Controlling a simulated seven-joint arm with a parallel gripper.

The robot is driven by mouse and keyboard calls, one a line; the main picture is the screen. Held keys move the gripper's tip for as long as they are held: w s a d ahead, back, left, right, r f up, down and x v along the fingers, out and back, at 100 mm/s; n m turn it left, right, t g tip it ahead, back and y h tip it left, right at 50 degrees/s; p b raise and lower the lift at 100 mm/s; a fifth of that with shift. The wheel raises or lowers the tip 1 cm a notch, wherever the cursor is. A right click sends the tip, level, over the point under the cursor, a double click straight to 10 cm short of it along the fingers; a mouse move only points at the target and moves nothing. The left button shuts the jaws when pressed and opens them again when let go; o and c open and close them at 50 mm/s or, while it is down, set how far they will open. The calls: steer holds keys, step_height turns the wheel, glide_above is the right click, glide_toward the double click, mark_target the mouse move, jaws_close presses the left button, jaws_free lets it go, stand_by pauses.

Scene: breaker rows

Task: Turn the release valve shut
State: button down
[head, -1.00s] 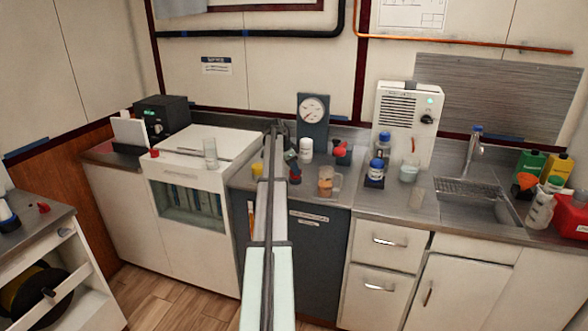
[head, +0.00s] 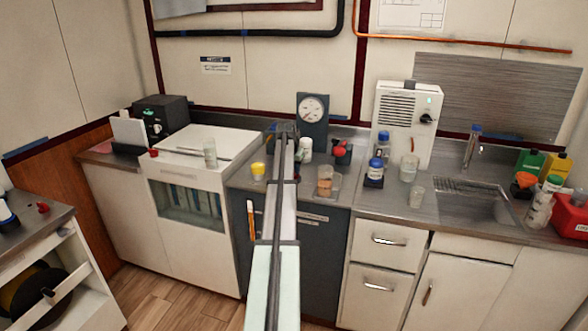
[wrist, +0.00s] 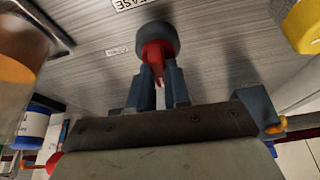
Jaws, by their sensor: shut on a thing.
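The release valve shows in the wrist view as a red handle (wrist: 156,52) on a round dark grey collar (wrist: 143,40). It is set on a brushed-metal surface (wrist: 225,50) beside a label (wrist: 124,3) of which "EASE" can be read. My gripper (wrist: 159,75) has its two blue-grey fingers on either side of the red handle and is shut on it. How far the valve is turned I cannot tell. In the head view my own arm hides the valve and the gripper's fingers.
A yellow-topped jar (head: 258,170) stands left of my arm, and a beaker with orange contents (head: 325,183) stands right. Behind are a gauge panel (head: 312,118), a white bottle (head: 305,150) and a red fitting (head: 342,150). Blue-capped bottles (head: 375,170) stand farther right.

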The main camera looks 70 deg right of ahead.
steer(key=shift+n, duration=0.5)
steer(key=c, duration=1.1)
jaws_free()
steer(key=shift+r, duration=0.15)
steer(key=v, duration=1.3)
steer(key=shift+s+a+r, duration=0.1)
steer(key=shift+s+r, duration=0.15)
